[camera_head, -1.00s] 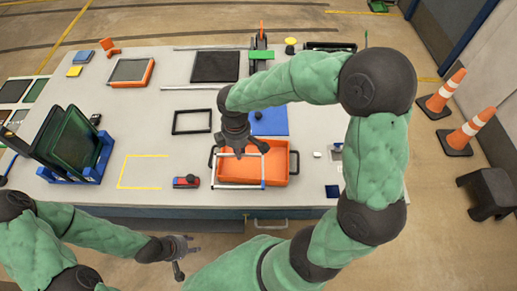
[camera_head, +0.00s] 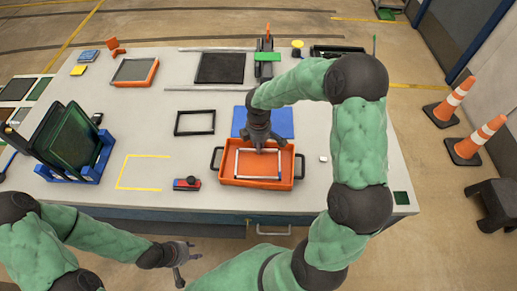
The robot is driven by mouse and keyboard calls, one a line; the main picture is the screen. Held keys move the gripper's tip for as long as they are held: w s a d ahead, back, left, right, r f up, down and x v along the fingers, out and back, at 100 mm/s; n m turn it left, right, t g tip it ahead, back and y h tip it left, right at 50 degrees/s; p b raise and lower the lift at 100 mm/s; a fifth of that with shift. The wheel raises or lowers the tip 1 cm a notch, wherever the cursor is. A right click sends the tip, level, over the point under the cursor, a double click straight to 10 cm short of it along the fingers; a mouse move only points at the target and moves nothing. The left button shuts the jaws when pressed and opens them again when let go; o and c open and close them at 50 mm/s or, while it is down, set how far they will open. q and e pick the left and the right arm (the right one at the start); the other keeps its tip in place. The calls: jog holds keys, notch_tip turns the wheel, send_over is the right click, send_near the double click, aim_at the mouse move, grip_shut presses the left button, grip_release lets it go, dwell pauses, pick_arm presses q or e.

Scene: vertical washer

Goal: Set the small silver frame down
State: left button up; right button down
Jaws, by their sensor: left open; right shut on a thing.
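The small silver frame (camera_head: 238,164) is a thin, light rectangle. It shows within the outline of the orange tray (camera_head: 228,181), which has dark handles at its ends. Whether it touches the tray's floor I cannot tell. My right gripper (camera_head: 265,150) is above the tray, shut on the far side of the frame; its fingertips are partly hidden. My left gripper (camera_head: 184,262) is open and empty, in front of the table's near edge, away from the frame.
A blue mat (camera_head: 275,122) lies behind the tray. A black frame (camera_head: 194,122) lies to its left. A blue rack (camera_head: 91,174) holds dark panels. The table right of the tray is mostly clear.

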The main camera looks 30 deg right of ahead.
jog(key=shift+f, duration=0.5)
jog(key=shift+f, duration=0.1)
jog(key=c, duration=1.3)
grip_release()
notch_tip(320, 180, up, 12)
jog(key=p, duration=0.3)
